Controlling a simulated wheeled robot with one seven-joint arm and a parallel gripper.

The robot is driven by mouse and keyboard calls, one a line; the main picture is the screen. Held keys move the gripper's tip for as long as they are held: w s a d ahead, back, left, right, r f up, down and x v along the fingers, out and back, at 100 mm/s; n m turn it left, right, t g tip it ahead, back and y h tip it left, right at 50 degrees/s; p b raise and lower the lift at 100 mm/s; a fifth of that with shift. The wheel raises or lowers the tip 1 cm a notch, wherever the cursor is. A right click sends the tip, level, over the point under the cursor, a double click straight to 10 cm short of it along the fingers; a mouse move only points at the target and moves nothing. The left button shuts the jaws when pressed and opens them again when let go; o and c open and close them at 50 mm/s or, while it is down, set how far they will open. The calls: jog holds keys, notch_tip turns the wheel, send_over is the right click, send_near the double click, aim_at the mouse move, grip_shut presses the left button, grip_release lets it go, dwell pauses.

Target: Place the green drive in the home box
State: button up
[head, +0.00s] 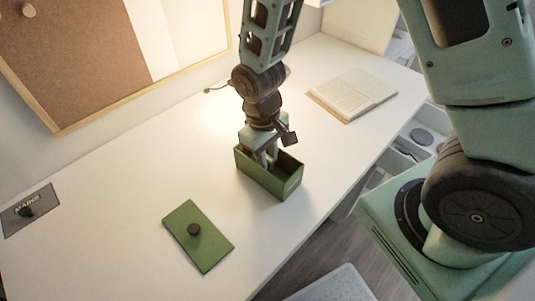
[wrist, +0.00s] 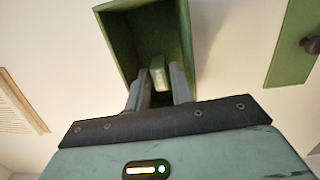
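The open green box (head: 288,187) stands on the white desk, and its inside shows in the wrist view (wrist: 119,40). My gripper (head: 265,157) points down into the box, its fingertips inside the walls. In the wrist view the green drive (wrist: 158,73), a small pale-green block, sits between the two fingertips (wrist: 159,75), with a finger close against each side. My fingers appear shut on it. Whether the drive touches the box floor is hidden. In the head view the fingers and the box wall hide the drive.
A flat green plate (head: 190,250) with a dark knob lies left of the box. An open book (head: 352,94) lies behind right. A dark MAINS panel (head: 30,210) with a knob is at far left. The desk between plate and panel is clear.

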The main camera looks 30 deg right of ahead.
notch_tip(320, 180, up, 12)
jog(key=w+p, duration=0.1)
jog(key=s+a+r+n, duration=0.1)
jog(key=s+a+r, duration=0.2)
jog(key=s, duration=0.4)
jog(key=s+a+r+n+t+y, duration=0.1)
jog(key=s+a+r+n, duration=0.1)
jog(key=s, duration=0.6)
jog(key=shift+s+a+r, duration=0.15)
jog(key=shift+a+r, duration=0.3)
notch_tip(320, 180, up, 3)
jog(key=p, duration=0.3)
jog(key=shift+r, duration=0.2)
